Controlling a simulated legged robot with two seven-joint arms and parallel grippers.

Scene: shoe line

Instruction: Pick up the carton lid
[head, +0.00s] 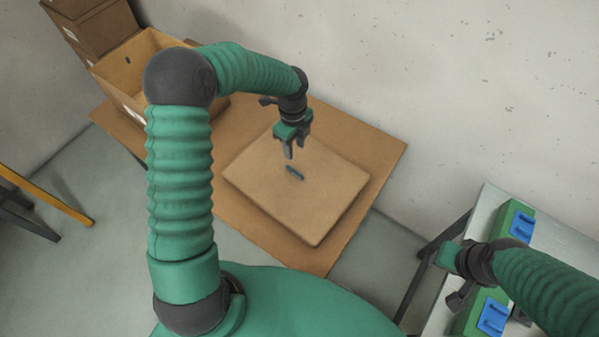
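An open carton (150,47) stands on the table's far left, partly hidden by my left arm. Closed brown boxes (97,28) are stacked behind it. At the right, a pale table (560,245) holds green blocks with blue parts (521,226). A wall stands close behind.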

